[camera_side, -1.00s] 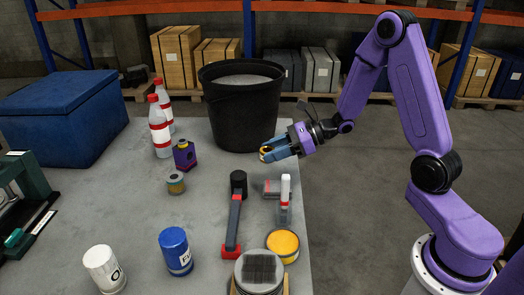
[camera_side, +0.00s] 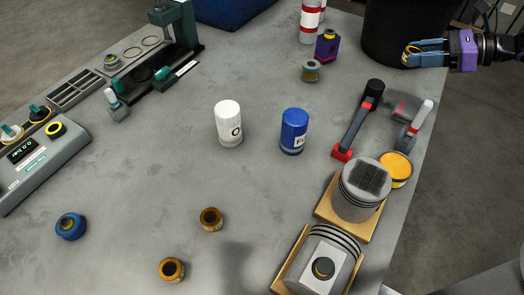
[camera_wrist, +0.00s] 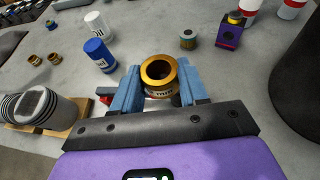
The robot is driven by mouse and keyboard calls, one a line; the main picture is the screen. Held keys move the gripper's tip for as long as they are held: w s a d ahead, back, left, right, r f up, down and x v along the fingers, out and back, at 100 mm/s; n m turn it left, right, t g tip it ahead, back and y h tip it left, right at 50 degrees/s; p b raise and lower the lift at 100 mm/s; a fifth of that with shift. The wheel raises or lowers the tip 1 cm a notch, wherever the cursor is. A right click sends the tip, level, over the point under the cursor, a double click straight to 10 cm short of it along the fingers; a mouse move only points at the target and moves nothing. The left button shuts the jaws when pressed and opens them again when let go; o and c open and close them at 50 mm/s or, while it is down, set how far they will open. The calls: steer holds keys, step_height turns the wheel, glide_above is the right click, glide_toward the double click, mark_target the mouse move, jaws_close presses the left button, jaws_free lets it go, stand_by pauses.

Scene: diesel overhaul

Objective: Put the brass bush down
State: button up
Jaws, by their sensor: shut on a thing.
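My gripper (camera_side: 412,52) is at the upper right of the side view, in front of the black bucket's lower right side. Its blue fingers are shut on the brass bush (camera_wrist: 160,86), a gold ring with an open bore facing the wrist camera. In the side view only a small gold edge of the bush shows at the fingertips. In the wrist view the bush sits between the two fingers (camera_wrist: 158,70), clear of other parts. How high it is above the table cannot be told exactly. Two similar brass bushes, one (camera_side: 211,219) and another (camera_side: 171,269), stand on the table's near part.
The black bucket (camera_side: 400,30) stands close to my gripper. A white can (camera_side: 229,125) and blue can (camera_side: 294,132) stand mid-table. Bare grey table (camera_side: 150,185) lies left of them.

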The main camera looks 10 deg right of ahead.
steer(key=w+a+n+g, duration=0.1)
steer(key=a+n, duration=0.1)
steer(key=a, duration=1)
steer(key=n+g+y, duration=0.2)
steer(key=n+g, duration=0.1)
steer(key=g, duration=0.1)
glide_above(253, 180)
step_height(253, 180, down, 7)
steer(key=shift+f, duration=5.3)
steer(key=shift+f, duration=0.1)
steer(key=o, duration=1.2)
steer(key=shift+f, duration=0.1)
steer(key=shift+o, duration=0.2)
